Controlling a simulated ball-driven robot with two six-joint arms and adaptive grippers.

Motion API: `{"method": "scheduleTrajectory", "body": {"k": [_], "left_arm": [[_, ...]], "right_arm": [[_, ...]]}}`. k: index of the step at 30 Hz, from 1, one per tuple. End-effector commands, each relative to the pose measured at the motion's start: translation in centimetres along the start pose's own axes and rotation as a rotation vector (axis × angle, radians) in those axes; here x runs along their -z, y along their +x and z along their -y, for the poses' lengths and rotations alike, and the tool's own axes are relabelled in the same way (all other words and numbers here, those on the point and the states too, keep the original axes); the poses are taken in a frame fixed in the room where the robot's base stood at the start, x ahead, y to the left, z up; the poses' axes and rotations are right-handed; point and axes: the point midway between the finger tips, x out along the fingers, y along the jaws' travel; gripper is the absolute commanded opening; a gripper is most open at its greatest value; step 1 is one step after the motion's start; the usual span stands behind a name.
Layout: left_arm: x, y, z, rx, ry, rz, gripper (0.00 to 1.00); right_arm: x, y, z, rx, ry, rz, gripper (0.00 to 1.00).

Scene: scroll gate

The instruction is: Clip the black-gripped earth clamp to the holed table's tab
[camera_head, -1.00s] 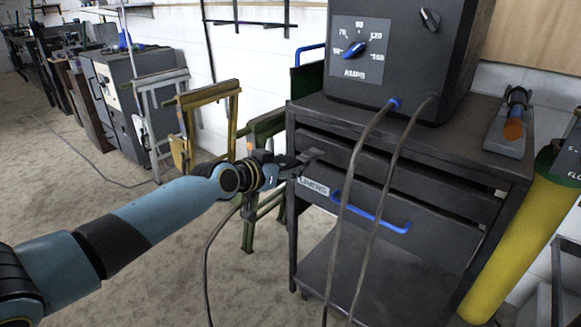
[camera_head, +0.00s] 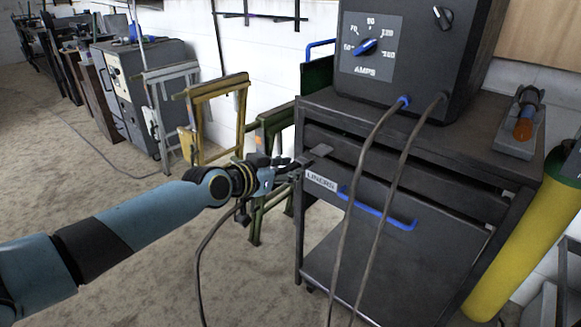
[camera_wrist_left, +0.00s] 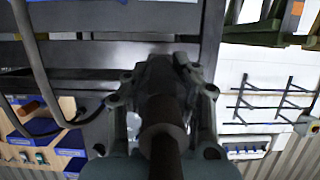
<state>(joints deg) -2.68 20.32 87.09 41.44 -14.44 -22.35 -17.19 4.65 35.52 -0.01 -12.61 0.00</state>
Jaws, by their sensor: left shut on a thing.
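My left gripper (camera_head: 280,168) is shut on a dark clamp (camera_head: 318,151), which sticks out past the fingertips in front of the cart. In the left wrist view the clamp's black grip (camera_wrist_left: 162,108) runs lengthwise between the fingers of the left gripper (camera_wrist_left: 158,72), and its far end is dim. A dark cable (camera_head: 199,262) hangs from beneath the wrist to the floor. I cannot make out a holed table or its tab in either view. My right gripper is not in view.
The dark cart (camera_head: 385,262) with a blue handle stands right beside the clamp, carrying the welder (camera_head: 420,75). Two cables (camera_head: 362,180) hang down its front. A yellow cylinder (camera_head: 510,250) stands at right. Green (camera_head: 274,130) and yellow (camera_head: 216,95) frames stand behind the gripper. Floor at left is open.

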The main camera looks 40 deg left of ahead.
Motion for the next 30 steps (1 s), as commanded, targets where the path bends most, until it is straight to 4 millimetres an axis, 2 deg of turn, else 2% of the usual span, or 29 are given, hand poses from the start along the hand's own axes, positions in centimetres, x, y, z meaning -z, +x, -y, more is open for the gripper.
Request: {"method": "scheduleTrajectory", "body": {"k": [30], "left_arm": [[-1.1, -3.6, 0.0, 0.000, 0.000, -0.004, 0.00]], "right_arm": [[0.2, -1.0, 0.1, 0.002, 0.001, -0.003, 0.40]]}}
